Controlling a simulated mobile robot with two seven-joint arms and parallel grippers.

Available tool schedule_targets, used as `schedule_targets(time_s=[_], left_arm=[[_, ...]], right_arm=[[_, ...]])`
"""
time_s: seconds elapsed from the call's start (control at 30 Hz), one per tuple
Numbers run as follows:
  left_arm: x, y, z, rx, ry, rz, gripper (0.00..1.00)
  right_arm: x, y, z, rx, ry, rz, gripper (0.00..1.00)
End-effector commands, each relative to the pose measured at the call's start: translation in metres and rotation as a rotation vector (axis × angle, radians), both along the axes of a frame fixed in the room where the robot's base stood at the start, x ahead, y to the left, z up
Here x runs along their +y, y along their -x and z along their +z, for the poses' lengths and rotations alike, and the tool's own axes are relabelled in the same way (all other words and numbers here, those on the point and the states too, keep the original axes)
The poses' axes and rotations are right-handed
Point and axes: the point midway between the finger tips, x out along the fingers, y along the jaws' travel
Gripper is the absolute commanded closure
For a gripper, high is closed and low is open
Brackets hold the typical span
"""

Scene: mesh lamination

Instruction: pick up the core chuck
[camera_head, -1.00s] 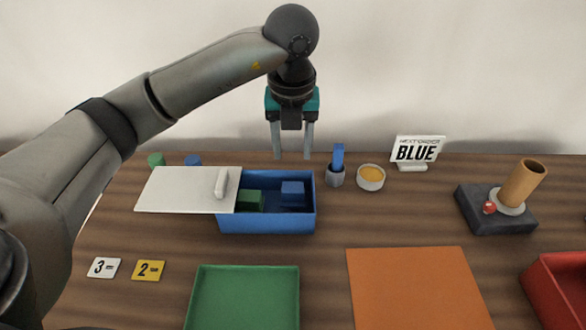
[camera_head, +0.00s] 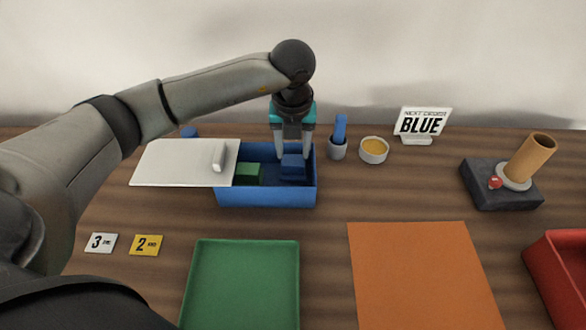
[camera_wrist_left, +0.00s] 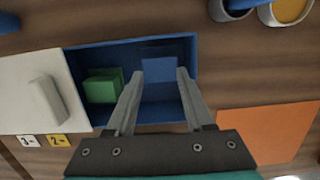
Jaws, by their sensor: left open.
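A blue block (camera_head: 292,173), which fits the core chuck, lies in the right part of the open blue box (camera_head: 265,197). A green block (camera_head: 248,172) lies beside it to the left. My left gripper (camera_head: 293,156) points down into the box, open and empty, with its fingertips at the blue block. In the left wrist view, the blue block (camera_wrist_left: 159,88) shows between the two spread fingers (camera_wrist_left: 160,72). I cannot tell whether the fingers touch it. My right gripper is out of view.
A white lid (camera_head: 180,162) covers the box's left side. A brush cup (camera_head: 338,149), a yellow-filled bowl (camera_head: 373,151) and a BLUE sign (camera_head: 422,122) stand to the right. A dark stand (camera_head: 498,190) holds a brown tube. A green tray (camera_head: 243,285) and orange sheet (camera_head: 422,275) lie in front.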

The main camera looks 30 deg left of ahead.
Motion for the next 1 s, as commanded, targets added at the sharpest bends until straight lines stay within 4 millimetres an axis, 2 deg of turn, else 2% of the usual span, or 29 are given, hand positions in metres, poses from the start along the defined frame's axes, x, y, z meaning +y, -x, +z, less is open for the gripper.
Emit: schedule_targets(time_s=[0.03, 0.2, 0.53, 1.0], left_arm=[[0.0, 0.001, -0.011, 0.004, 0.0, 0.0, 0.47], [0.0, -0.001, -0.034, 0.004, 0.001, 0.001, 0.47], [0.001, -0.003, -0.04, 0.001, 0.0, 0.0, 0.47], [0.001, -0.003, -0.04, 0.001, 0.0, 0.0, 1.0]], right_arm=[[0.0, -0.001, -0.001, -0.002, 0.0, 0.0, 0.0], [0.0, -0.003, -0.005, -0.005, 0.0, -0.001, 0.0], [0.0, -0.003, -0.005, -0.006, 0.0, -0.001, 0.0], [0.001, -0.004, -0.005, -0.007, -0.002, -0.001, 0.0]])
